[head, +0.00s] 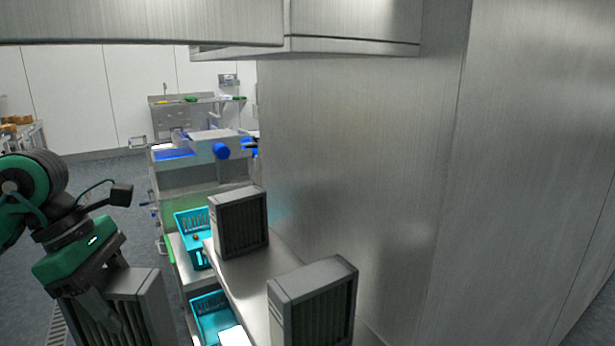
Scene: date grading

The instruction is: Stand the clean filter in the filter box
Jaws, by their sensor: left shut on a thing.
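My left gripper (98,300) reaches down at the lower left and is shut on a grey filter (146,302) with dark pleats. This filter is roughly upright, and its lower part is cut off by the picture's bottom edge. Two similar grey filters stand upright on a narrow pale ledge (238,282): one farther back (240,222) and one nearer (314,302). The held filter is left of both and apart from them. I cannot tell which filter is the clean one, and I cannot make out a filter box. My right gripper is not in view.
Turquoise baskets, one farther (186,222) and one nearer (204,308), sit beside the ledge, between it and the held filter. A tall steel wall (360,150) closes off the right side. A machine with blue parts (200,178) stands behind. Floor (105,180) is open at the left.

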